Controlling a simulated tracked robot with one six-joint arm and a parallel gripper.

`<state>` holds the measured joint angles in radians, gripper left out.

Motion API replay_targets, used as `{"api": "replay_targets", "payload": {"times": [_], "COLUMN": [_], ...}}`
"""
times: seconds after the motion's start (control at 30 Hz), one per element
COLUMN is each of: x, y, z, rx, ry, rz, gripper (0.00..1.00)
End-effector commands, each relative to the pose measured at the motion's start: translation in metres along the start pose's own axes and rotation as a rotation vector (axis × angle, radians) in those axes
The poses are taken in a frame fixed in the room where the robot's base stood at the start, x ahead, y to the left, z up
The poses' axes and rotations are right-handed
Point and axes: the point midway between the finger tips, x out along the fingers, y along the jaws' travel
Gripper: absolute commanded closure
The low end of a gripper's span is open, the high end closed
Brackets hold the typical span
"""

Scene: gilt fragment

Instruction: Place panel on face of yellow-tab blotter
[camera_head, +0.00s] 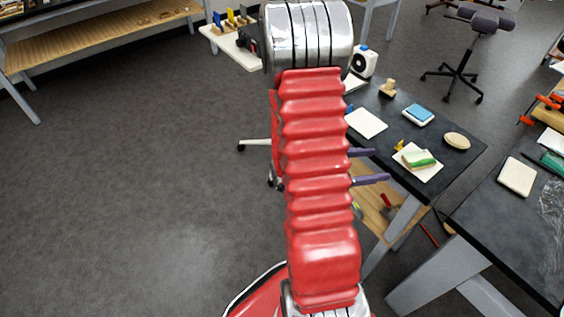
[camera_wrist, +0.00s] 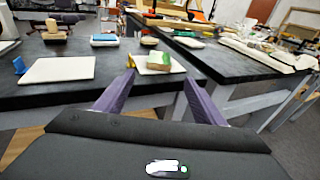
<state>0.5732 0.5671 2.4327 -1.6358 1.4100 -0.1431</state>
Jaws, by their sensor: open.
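A white blotter (camera_head: 432,174) with a small yellow tab (camera_head: 399,145) lies on the dark table. The blotter (camera_wrist: 146,71) and its yellow tab (camera_wrist: 131,62) also show in the wrist view, beyond my fingertips. A green and tan block (camera_head: 419,159) rests on this blotter; it also shows in the wrist view (camera_wrist: 167,64). I cannot tell for sure whether it is the panel. My gripper (camera_head: 382,165) has two purple fingers. In the wrist view my gripper (camera_wrist: 160,78) is open and empty, its fingers spread wide, short of the blotter.
Another white blotter (camera_head: 366,123) with a blue tab (camera_wrist: 20,66) lies left of it. A blue-topped box (camera_head: 418,114), an oval tan object (camera_head: 456,141) and a wooden stamp-like piece (camera_head: 388,89) stand nearby. A second dark table (camera_head: 500,225) is to the right. Open floor lies left.

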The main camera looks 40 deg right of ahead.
Motion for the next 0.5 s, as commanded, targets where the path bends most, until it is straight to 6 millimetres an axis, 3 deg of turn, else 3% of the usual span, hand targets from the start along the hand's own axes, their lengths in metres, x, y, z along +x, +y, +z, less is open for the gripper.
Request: {"api": "replay_targets", "payload": {"times": [0.27,0.5], "x": [-0.011,-0.045], "y": [-0.003,-0.015], "z": [0.011,0.032], "rx": [0.062,0.247], "ry": [0.024,0.126], "rz": [-0.025,-0.103], "gripper": [0.36,0.36]}}
